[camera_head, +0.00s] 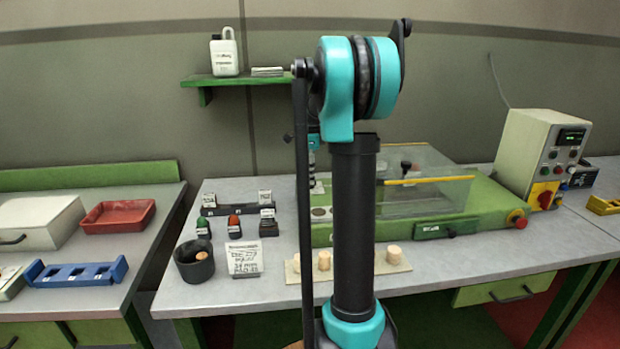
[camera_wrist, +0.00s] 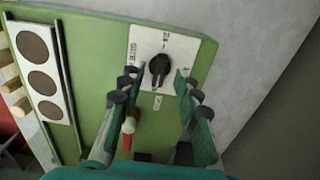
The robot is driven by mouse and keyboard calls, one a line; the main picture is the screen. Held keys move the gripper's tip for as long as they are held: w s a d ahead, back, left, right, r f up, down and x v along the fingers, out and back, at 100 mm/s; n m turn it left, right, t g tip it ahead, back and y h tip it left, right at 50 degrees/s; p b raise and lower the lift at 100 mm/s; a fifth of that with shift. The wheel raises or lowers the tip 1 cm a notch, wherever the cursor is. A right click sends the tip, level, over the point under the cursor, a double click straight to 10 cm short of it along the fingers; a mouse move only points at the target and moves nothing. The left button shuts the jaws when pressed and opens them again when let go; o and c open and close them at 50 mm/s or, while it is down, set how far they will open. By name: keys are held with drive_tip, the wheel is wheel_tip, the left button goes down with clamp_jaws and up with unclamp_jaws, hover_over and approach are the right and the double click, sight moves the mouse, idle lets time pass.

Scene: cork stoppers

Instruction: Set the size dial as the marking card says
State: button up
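The size dial (camera_wrist: 159,68) is a black knob on a white plate (camera_wrist: 140,48) lettered SIZE, fixed to a green machine panel. Its other marks are too small to read. My gripper (camera_wrist: 158,82) is open, with its green fingers on either side of the dial. I cannot tell whether they touch it. In the head view my arm hides the dial and most of the gripper. The white marking card (camera_head: 244,258) stands on the bench at the front left with dark handwriting. I cannot read its lines surely.
In the wrist view a red lever with a pale knob (camera_wrist: 128,126) sits close to the left finger. A white strip (camera_wrist: 46,104) with dark round spots lies left. Corks (camera_head: 393,254), a dark cup (camera_head: 194,261) and small stamps (camera_head: 234,227) stand on the bench. A clear guard (camera_head: 430,165) covers the machine.

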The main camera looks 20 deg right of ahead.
wheel_tip(320, 180, up, 11)
idle(0.3)
drive_tip(key=shift+s+f, duration=0.1)
idle(0.4)
